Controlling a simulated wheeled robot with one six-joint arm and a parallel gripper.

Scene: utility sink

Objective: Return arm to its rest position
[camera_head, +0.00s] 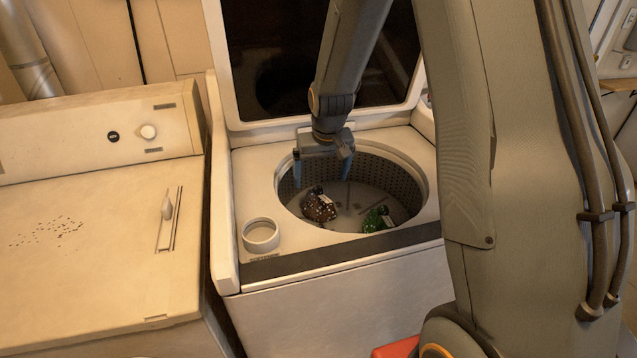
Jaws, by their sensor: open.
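My gripper (322,172) hangs from my arm over the round opening of a top-loading washer (262,171). Its two blue fingers are spread apart with nothing between them. The fingers point down at the back part of the drum (385,168). A dark brown speckled item (319,207) lies on the drum floor, below and a little in front of the gripper. A green item (376,219) lies to its right in the drum. Both look apart from the fingers. My arm links cover part of the raised lid and the washer's right side.
The washer's dark-windowed lid (228,62) stands raised behind the gripper. A round white cup-like rim (260,236) is at the washer's front left. A second appliance (100,262) with a flat top stands at left. A red object (396,347) shows at the bottom edge.

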